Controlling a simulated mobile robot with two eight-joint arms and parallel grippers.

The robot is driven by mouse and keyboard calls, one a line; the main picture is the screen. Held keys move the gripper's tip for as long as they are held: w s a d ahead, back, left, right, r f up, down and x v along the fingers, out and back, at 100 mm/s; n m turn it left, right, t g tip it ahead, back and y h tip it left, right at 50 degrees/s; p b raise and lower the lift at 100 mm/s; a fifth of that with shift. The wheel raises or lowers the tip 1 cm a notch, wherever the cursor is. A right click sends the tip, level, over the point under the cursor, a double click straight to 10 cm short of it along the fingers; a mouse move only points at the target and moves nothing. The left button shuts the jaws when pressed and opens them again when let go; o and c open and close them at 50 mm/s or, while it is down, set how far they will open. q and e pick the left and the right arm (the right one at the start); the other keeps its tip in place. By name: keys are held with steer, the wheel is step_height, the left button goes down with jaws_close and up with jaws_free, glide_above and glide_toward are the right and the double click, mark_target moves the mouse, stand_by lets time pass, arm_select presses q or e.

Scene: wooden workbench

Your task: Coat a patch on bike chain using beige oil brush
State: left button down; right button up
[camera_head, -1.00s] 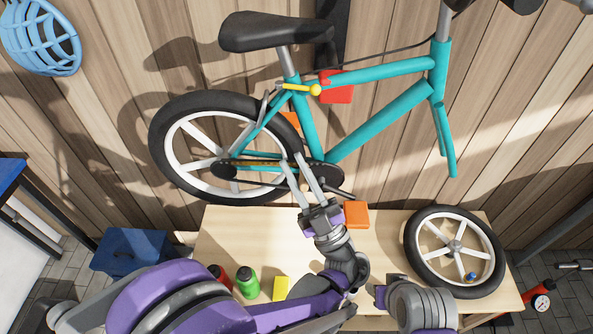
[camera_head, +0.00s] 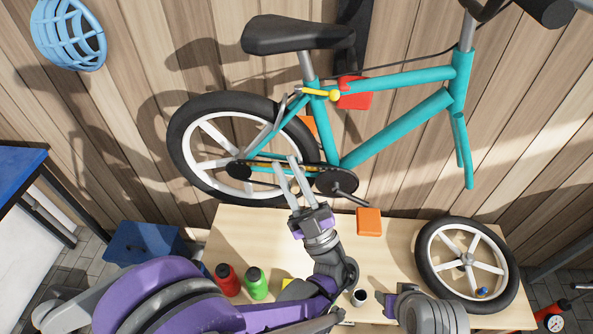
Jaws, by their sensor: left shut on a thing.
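The bike chain (camera_head: 311,167) runs between the rear hub and the chainring of a teal bike in front of the wooden wall. My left gripper (camera_head: 285,162) reaches up from below. Its two long grey fingers overlap the chain's middle stretch, just left of the chainring. It is shut on the beige oil brush, which the fingers hide almost wholly, so contact between bristles and chain cannot be told. My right gripper (camera_head: 388,303) is low at the right of centre. Its fingers do not show clearly.
The crank (camera_head: 350,195) is close to the right of my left gripper.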

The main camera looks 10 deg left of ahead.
arm_select(q)
steer(key=shift+a, duration=6.8)
steer(key=d, duration=1.7)
steer(key=shift+d, duration=0.4)
steer(key=shift+w, duration=0.1)
steer(key=s+b, duration=0.1)
steer(key=s, duration=0.5)
